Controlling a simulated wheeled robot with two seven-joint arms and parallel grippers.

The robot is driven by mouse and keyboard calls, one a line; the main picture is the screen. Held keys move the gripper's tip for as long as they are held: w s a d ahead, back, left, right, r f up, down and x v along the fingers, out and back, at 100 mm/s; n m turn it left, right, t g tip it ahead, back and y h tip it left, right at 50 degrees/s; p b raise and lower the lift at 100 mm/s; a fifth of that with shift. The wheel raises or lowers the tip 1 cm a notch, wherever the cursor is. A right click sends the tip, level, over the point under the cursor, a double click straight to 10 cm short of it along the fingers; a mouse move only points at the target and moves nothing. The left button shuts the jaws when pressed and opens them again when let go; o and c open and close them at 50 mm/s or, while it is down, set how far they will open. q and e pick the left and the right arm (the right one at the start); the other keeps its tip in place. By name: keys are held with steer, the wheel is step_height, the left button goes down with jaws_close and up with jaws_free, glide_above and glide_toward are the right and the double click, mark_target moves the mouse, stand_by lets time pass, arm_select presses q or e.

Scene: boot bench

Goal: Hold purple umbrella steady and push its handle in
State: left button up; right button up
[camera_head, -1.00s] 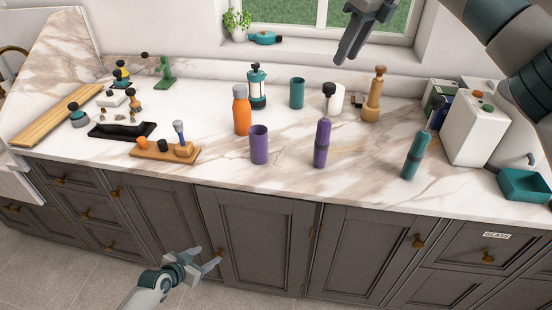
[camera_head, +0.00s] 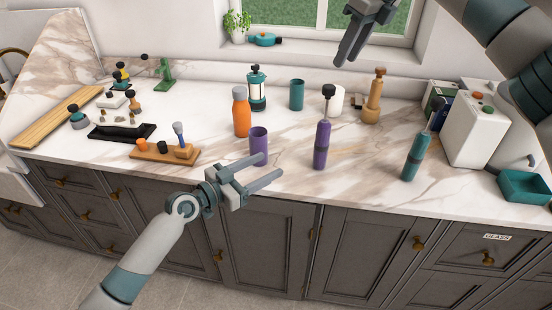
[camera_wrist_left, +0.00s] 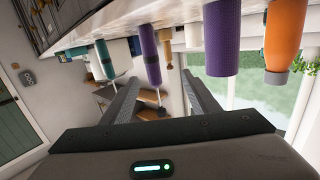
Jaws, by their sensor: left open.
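The purple umbrella (camera_head: 322,145) stands upright near the counter's front edge, its dark handle (camera_head: 328,91) extended on top. In the left wrist view, where the scene looks upside down, the umbrella (camera_wrist_left: 150,52) hangs from the top, roughly between the finger tips. My left gripper (camera_head: 272,165) is open and empty, left of the umbrella and apart from it, its fingers pointing towards it. It overlaps the lower part of the purple cup in the head view. My right gripper (camera_head: 349,48) is high above the back of the counter, near the window; its finger gap is unclear.
The purple cup (camera_head: 258,138) and an orange bottle (camera_head: 241,112) stand left of the umbrella. A teal umbrella-like item (camera_head: 415,155) stands to the right, with clear counter between. A wooden mill (camera_head: 373,100) and teal cup (camera_head: 297,95) are behind.

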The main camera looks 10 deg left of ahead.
mark_target(318, 138)
arm_select(q)
steer(key=shift+h, duration=0.6)
steer(key=d+r, duration=0.1)
steer(key=w+d+r, duration=0.1)
steer(key=d+r, duration=0.1)
steer(key=shift+d, duration=0.2)
steer(key=shift+w+d, duration=0.1)
steer(key=shift+w, duration=0.05)
steer(key=x, duration=1.7)
steer(key=shift+f, duration=0.1)
